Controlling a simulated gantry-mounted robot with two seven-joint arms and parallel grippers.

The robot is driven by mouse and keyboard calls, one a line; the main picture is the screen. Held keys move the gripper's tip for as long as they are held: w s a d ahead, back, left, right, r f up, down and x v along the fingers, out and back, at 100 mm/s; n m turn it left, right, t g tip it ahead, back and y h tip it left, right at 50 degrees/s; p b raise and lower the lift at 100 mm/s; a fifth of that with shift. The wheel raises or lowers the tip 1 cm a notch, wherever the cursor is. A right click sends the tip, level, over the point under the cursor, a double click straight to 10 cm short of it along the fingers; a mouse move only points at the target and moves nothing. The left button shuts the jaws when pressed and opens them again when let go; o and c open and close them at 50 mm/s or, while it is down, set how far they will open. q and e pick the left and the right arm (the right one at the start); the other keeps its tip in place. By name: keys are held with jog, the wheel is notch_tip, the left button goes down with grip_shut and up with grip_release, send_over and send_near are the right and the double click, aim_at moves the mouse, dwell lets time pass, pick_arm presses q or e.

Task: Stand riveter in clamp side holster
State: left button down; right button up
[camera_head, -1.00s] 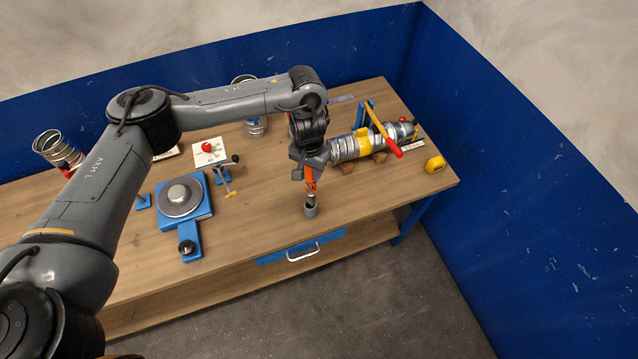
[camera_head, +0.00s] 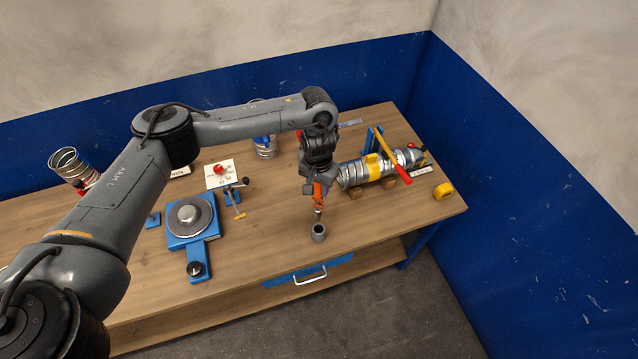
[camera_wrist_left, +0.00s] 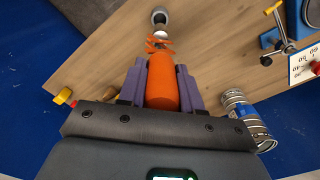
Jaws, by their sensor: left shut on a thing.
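My left gripper (camera_head: 315,179) is shut on the orange riveter (camera_head: 319,190), which points nose down above the front of the bench. The riveter (camera_wrist_left: 162,88) also shows between the purple fingers of the gripper (camera_wrist_left: 161,68) in the left wrist view. A small grey cup-like holster (camera_head: 318,233) stands on the bench just below the riveter's nose. Its dark opening shows, and the nose appears above it, apart from it. The cup (camera_wrist_left: 160,16) is just beyond the nose in the left wrist view. My right gripper is not in view.
A spiral duct (camera_head: 354,174) with a yellow band lies right of the gripper, beside a yellow lever clamp (camera_head: 392,153) with a red tip. A yellow tape measure (camera_head: 443,191) is at the right. A blue turntable fixture (camera_head: 191,220) stands left. Bench around the cup is clear.

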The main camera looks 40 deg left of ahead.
aim_at(319, 208)
pick_arm(q)
jog(key=shift+f+b, duration=1.15)
jog(key=shift+f, duration=1.65)
jog(key=shift+p, duration=1.3)
jog(key=shift+f+b, duration=0.3)
jog(key=shift+f, duration=0.4)
jog(key=shift+f+b, duration=0.55)
jog(key=shift+f, duration=1.25)
jog(key=shift+f+b, duration=0.65)
jog(key=shift+f, duration=0.45)
jog(key=c, duration=0.7)
grip_release()
